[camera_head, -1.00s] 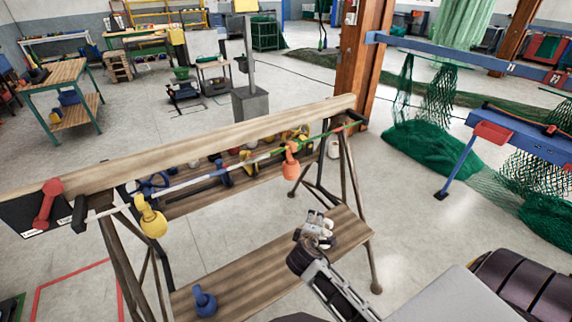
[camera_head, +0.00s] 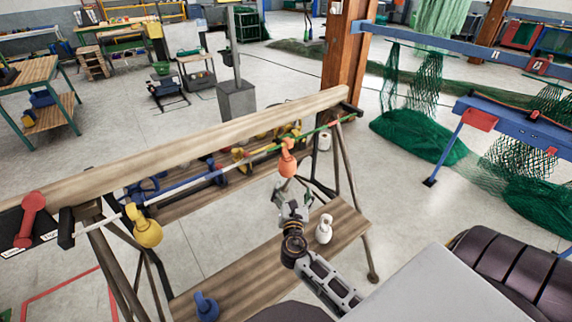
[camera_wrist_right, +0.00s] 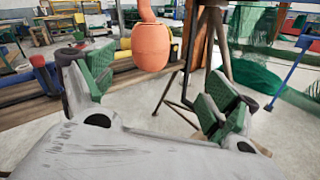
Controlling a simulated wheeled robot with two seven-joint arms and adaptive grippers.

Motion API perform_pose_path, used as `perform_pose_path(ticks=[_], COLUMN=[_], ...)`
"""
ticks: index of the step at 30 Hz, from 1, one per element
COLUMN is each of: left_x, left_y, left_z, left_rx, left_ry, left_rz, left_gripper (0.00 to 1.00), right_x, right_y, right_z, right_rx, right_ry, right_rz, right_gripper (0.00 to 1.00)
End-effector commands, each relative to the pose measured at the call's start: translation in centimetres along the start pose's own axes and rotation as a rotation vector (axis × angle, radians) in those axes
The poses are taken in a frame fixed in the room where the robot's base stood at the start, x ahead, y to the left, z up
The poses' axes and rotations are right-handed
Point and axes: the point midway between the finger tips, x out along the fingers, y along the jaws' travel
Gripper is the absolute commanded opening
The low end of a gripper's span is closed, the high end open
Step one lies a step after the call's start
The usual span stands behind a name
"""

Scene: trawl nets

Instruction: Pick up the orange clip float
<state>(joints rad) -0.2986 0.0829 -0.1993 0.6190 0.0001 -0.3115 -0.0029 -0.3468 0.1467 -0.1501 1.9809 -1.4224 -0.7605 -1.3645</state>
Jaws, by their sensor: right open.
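The orange clip float (camera_head: 287,160) hangs from the line below the wooden beam, near its right end. In the right wrist view the orange float (camera_wrist_right: 151,47) hangs ahead, between and beyond the two green-padded fingers, apart from both. My right gripper (camera_head: 283,188) is open and empty, just below the float in the head view. In the right wrist view its jaws (camera_wrist_right: 155,95) are spread wide. My left gripper does not show.
A yellow float (camera_head: 146,230) hangs at the line's left end. A blue float (camera_head: 206,306) and a white float (camera_head: 324,229) stand on the lower shelf (camera_head: 262,255). The wooden beam (camera_head: 200,143) runs behind the line. A trestle leg stands right of the orange float.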

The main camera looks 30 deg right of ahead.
Motion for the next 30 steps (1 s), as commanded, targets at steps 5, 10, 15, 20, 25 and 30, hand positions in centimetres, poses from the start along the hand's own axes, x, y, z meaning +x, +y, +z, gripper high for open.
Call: perform_pose_path(ticks=[5, 10, 15, 20, 25, 30], left_x=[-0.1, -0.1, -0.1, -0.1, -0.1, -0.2], left_y=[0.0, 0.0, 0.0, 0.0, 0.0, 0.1], left_z=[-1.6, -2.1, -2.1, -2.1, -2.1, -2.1], left_rx=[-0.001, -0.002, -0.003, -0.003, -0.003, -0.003], left_ry=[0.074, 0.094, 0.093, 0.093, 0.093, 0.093], left_rz=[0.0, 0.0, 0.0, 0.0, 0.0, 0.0], left_gripper=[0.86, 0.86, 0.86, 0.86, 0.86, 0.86], right_x=[0.0, 0.0, 0.0, 0.0, 0.0, 0.6], right_y=[1.0, 1.2, 1.2, 1.2, 1.2, 1.3], right_z=[0.0, -0.1, -0.1, -0.1, -0.1, 0.0], right_rx=[-0.188, -0.308, -0.355, -0.357, -0.355, -0.355], right_ry=[-0.004, -0.005, -0.006, -0.006, -0.006, -0.007], right_rz=[0.044, 0.056, 0.055, 0.054, 0.054, 0.054], right_gripper=[0.88, 0.88, 0.88, 0.88, 0.88, 0.88])
